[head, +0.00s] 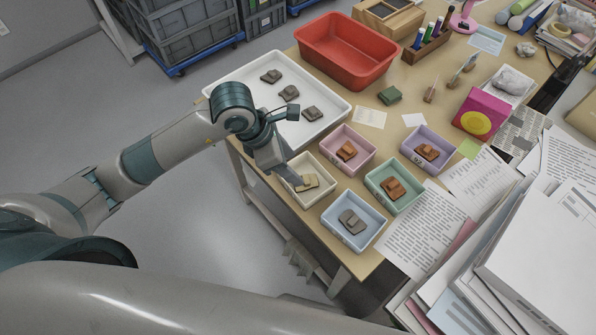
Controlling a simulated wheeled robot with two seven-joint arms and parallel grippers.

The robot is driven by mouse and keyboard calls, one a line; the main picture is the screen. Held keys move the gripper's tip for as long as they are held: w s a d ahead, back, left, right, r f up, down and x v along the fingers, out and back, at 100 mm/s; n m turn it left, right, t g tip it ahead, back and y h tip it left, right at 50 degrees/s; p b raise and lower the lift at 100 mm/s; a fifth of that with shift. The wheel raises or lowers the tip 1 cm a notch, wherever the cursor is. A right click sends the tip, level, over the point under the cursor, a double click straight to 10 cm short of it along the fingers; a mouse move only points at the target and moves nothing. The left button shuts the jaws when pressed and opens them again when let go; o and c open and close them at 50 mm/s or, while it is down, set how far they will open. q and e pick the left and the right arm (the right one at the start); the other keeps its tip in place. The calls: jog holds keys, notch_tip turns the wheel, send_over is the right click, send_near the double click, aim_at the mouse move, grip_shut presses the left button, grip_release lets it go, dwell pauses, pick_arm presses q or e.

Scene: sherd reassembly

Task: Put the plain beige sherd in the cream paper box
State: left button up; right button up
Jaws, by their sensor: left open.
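The cream paper box (327,195) stands near the table's left front edge. A plain beige sherd (310,183) lies inside it. My left gripper (292,181) is open over the left side of this box, its fingers close beside the sherd. I cannot tell whether a finger touches the sherd. My right gripper is not in view.
Pink (366,166), lilac (447,159), green (412,202) and blue (368,238) boxes with sherds stand close by. A white tray (335,98) holds dark sherds behind. A red bin (349,50) stands farther back. Papers (430,232) crowd the right.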

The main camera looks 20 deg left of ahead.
pick_arm(q)
jog(key=v, duration=0.4)
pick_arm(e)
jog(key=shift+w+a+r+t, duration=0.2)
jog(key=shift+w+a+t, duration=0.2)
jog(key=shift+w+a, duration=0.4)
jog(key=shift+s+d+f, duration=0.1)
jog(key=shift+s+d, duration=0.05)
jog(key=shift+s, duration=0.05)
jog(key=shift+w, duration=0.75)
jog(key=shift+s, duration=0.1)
